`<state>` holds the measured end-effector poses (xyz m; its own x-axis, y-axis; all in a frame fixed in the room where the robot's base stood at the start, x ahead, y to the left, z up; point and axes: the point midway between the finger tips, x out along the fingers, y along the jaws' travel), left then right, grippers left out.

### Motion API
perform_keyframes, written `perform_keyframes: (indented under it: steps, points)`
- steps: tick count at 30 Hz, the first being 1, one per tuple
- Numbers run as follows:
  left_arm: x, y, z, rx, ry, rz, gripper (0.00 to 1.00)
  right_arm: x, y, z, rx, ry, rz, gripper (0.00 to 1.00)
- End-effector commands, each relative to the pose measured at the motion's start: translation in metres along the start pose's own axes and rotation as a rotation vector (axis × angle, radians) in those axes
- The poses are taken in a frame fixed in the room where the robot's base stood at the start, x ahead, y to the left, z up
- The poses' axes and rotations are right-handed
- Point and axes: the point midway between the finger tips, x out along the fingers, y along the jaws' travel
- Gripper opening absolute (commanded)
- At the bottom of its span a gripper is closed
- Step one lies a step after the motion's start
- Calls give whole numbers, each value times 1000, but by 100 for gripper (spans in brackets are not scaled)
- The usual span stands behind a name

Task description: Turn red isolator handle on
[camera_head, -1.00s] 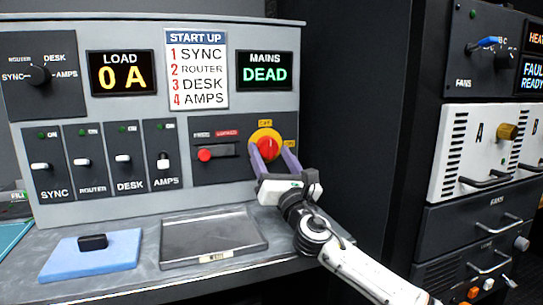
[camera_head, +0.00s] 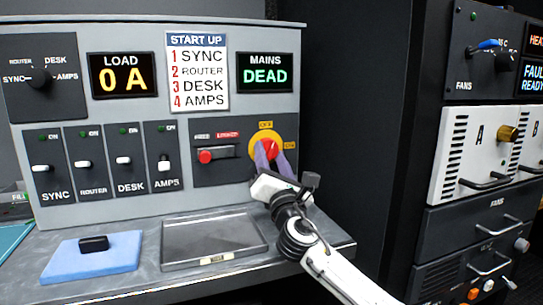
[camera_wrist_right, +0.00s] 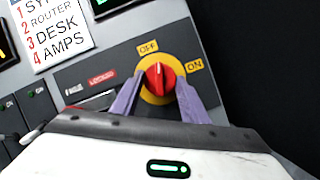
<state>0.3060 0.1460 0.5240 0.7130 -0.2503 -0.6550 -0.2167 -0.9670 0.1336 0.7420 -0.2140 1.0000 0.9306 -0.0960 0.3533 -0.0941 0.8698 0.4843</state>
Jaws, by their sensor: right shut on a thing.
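The red isolator handle (camera_head: 268,147) sits on a yellow disc at the right of the grey panel, with an OFF label above and an ON label to its right. My right gripper (camera_head: 272,150) has its purple fingers shut on the handle. In the right wrist view the red handle (camera_wrist_right: 158,77) shows between the fingertips. Its white mark points up, between OFF and ON and nearer OFF. The MAINS display (camera_head: 265,73) reads DEAD. My left gripper is not in view.
A red slider (camera_head: 205,156) sits left of the isolator, at the left end of its slot. Several white switches line the panel's lower left. A grey tray (camera_head: 212,240) and a blue pad (camera_head: 92,262) lie on the desk. A dark rack stands right.

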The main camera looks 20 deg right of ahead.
Motion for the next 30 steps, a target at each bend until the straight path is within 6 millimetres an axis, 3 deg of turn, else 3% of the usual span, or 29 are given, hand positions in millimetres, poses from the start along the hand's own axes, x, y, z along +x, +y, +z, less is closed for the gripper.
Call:
perform_keyframes:
  steps: [13, 30]
  points:
    - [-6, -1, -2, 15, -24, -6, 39, 1, 7, 0, 402, -24, -159, 18]
    - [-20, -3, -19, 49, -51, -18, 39, 3, 13, 4, 890, -59, -355, 18]
